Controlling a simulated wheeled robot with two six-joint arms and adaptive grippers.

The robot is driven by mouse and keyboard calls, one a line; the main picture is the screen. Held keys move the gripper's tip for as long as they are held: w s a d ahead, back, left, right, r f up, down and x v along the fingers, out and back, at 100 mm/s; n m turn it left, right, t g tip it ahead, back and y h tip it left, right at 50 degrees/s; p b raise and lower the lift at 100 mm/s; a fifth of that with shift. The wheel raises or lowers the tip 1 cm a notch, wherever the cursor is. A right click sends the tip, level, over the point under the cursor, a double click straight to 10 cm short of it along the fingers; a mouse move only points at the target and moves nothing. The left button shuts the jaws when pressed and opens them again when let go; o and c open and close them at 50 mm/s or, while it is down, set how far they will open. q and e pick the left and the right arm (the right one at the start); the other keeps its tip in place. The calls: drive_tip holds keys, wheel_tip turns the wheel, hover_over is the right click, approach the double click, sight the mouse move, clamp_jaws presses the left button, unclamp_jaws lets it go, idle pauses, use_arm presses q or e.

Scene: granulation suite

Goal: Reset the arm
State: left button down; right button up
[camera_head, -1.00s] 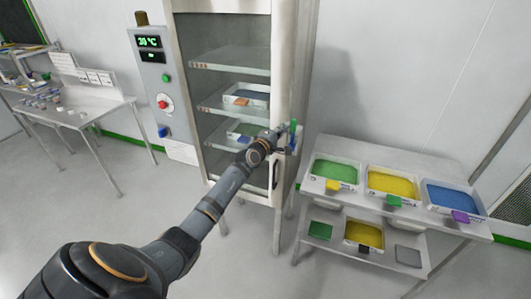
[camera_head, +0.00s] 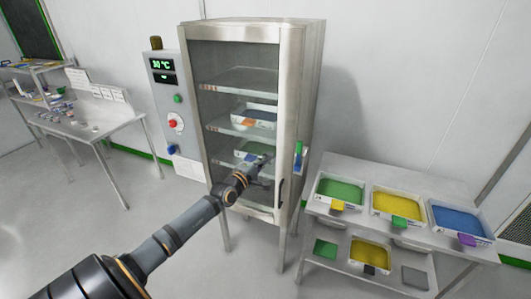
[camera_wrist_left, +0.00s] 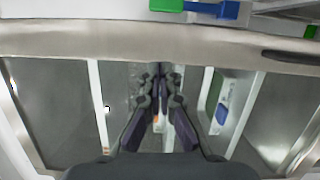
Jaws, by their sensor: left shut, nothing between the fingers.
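My left arm reaches in from the lower left in the head view. Its left gripper (camera_head: 262,162) is in front of the glass door of the steel cabinet (camera_head: 290,75), left of the door's right frame. In the left wrist view the fingers (camera_wrist_left: 160,75) are together, with nothing between them, and the door's frame and glass lie beyond. Whether the fingertips touch the glass is not clear. My right gripper does not show.
A green and blue part (camera_head: 299,155) sits on the cabinet's right side. Trays (camera_head: 254,118) stand on shelves behind the glass. A control panel (camera_head: 170,100) is at left. A rack (camera_head: 320,225) with coloured trays stands at right, a side table (camera_head: 95,130) at left.

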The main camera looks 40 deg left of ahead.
use_arm(q)
drive_tip(key=shift+s+a+f, duration=0.15)
drive_tip(key=shift+s, duration=0.15)
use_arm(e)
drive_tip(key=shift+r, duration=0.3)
